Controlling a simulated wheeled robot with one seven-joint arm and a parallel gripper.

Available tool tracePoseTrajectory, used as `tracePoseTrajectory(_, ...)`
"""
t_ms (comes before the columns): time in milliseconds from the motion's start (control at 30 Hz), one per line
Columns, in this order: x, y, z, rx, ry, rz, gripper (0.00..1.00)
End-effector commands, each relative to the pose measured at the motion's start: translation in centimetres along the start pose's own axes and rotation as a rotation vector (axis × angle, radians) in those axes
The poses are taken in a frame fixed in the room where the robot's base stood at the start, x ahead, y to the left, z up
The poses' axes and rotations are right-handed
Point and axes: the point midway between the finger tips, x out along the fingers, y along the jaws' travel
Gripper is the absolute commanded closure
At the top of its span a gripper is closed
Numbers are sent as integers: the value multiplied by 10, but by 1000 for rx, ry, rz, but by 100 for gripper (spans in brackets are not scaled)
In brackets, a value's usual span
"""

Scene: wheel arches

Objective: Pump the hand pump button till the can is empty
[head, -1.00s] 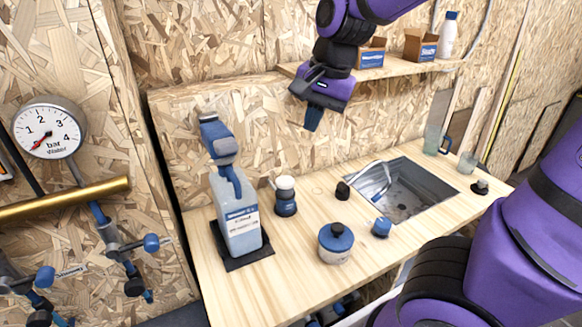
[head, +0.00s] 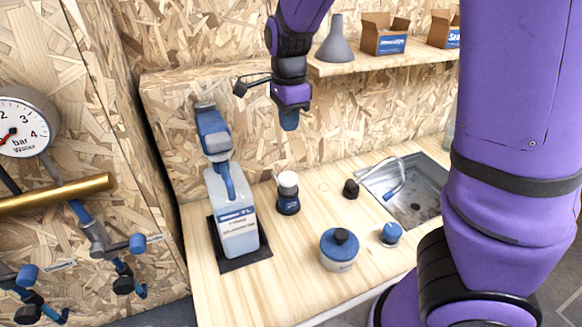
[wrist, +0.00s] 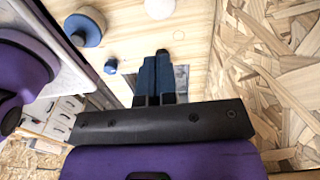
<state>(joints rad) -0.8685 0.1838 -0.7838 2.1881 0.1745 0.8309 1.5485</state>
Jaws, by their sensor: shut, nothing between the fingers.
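A translucent can (head: 237,225) with pale blue contents and a white label stands upright on a black mat (head: 247,264) at the counter's left. A blue hand pump (head: 214,135) sits on its top, its nozzle hanging down the front. Its button cannot be told apart clearly from the pump head. My gripper (head: 289,118) is in the air right of the pump, at about its height and apart from it. Its fingers point down, shut and empty, and also show in the wrist view (wrist: 158,78). The can and pump are not in the wrist view.
A white-topped blue bottle (head: 288,192) stands right of the can. A blue-lidded jar (head: 340,249), a small blue knob (head: 390,234) and a black knob (head: 351,188) stand nearer the sink (head: 416,196). A shelf (head: 385,61) holds a funnel (head: 336,42) and boxes.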

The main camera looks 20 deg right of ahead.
Motion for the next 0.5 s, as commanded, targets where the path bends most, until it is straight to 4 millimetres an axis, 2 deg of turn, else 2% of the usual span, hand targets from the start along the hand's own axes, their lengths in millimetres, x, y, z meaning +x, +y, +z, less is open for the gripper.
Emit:
tracePoseTrajectory(300,2,0,0,-2,0,0,100)
tracePoseTrajectory(500,24,0,0,-2,2,3,100)
